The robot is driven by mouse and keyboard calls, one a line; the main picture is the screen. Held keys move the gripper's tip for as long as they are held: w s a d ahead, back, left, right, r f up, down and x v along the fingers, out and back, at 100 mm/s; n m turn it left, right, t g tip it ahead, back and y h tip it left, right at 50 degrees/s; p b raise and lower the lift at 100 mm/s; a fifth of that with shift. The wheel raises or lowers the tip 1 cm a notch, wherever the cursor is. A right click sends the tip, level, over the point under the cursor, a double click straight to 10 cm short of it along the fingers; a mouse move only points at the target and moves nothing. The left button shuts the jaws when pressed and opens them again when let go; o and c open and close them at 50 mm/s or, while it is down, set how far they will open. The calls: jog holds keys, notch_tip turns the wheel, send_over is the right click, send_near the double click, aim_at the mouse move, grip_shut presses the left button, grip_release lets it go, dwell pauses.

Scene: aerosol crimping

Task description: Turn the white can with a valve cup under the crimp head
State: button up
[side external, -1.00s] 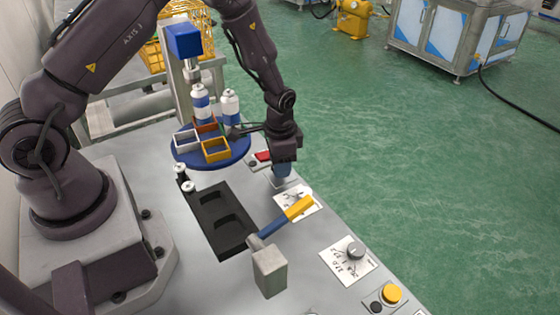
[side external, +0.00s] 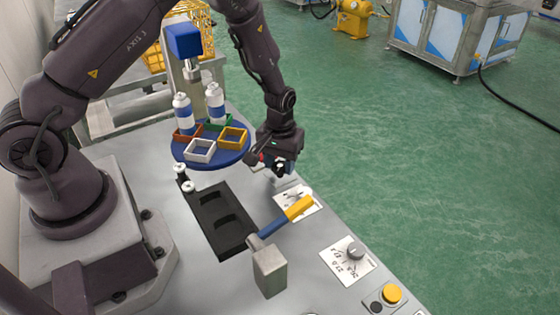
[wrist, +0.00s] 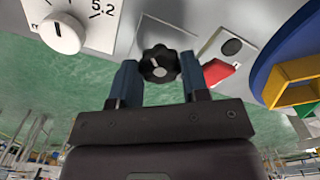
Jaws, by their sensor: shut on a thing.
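Two white cans with blue bands stand on the blue turntable (side external: 215,163). The left can (side external: 183,115) is at the red compartment and the right can (side external: 215,103) at the green one, at the back. Their tops are too small to tell which bears a valve cup. The crimp head (side external: 191,73) hangs from a blue block above and between the cans. My gripper (side external: 280,168) is low, right of the turntable. In the wrist view its blue fingers (wrist: 158,80) are shut on a black lobed knob (wrist: 157,62).
White (side external: 200,151) and yellow (side external: 232,139) empty compartments face front and right. A red part (wrist: 217,72) is close to the knob.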

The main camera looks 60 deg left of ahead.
aim_at(280, 165)
jog(key=n, duration=0.4)
jog(key=shift+n, duration=2.3)
jog(key=o, duration=0.9)
jog(key=shift+o, duration=0.2)
jog(key=shift+r, duration=0.1)
notch_tip(280, 165, up, 13)
